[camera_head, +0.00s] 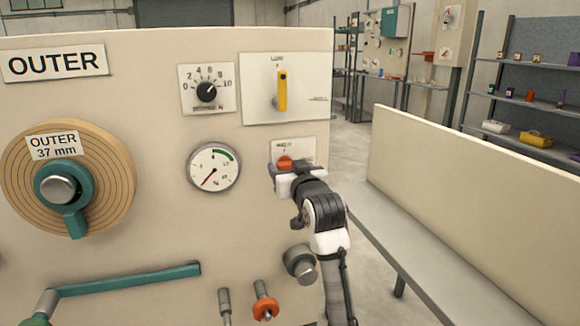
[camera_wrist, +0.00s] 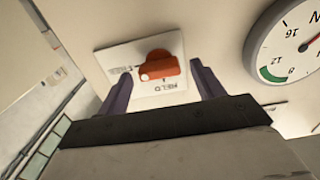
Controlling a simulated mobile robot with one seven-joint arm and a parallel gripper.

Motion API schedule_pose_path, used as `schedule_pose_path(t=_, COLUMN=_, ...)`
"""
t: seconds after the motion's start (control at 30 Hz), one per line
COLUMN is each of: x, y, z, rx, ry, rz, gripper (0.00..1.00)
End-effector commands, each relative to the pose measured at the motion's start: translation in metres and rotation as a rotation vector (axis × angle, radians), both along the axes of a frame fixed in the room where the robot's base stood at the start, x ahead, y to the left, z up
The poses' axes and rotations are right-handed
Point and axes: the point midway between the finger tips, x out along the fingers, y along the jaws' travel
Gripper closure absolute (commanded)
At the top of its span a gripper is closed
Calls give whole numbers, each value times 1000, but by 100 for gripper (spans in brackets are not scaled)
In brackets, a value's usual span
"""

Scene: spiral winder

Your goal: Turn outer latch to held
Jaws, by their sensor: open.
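The outer latch (camera_head: 285,162) is a small orange knob on a white label plate at the right of the panel, partly hidden by my gripper in the head view. In the wrist view the orange latch (camera_wrist: 165,64) sits on its plate with a small white mark at its lower left. An upside-down word, apparently HELD, stands below it, with a smaller unclear word at its left. My gripper (camera_wrist: 160,78) is open, with one purple finger on each side of the latch. I cannot tell whether the fingers touch it. The gripper (camera_head: 284,168) is at the plate in the head view.
A pressure gauge (camera_head: 214,167) is left of my gripper, and a yellow lever (camera_head: 282,91) is above it. A grey knob (camera_head: 300,264) and an orange-collared knob (camera_head: 265,300) are below. The OUTER roll (camera_head: 110,195) is far left. A low bench (camera_head: 400,235) stands at right.

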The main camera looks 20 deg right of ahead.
Motion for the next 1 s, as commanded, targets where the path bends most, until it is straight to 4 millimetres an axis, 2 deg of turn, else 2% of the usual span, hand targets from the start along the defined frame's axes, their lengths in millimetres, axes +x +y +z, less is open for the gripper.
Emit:
schedule_pose_path(t=0.23, x=1, y=0, z=0, rx=0, ry=0, rz=0, gripper=34)
schedule_pose_path(t=0.57, x=0, y=0, z=0, rx=0, ry=0, rz=0, gripper=77)
schedule_pose_path(t=0.8, x=0, y=0, z=-1, rx=-18, ry=1, rz=1, gripper=77)
schedule_pose_path(t=1.0, x=0, y=0, z=-3, rx=-100, ry=4, rz=1, gripper=77)
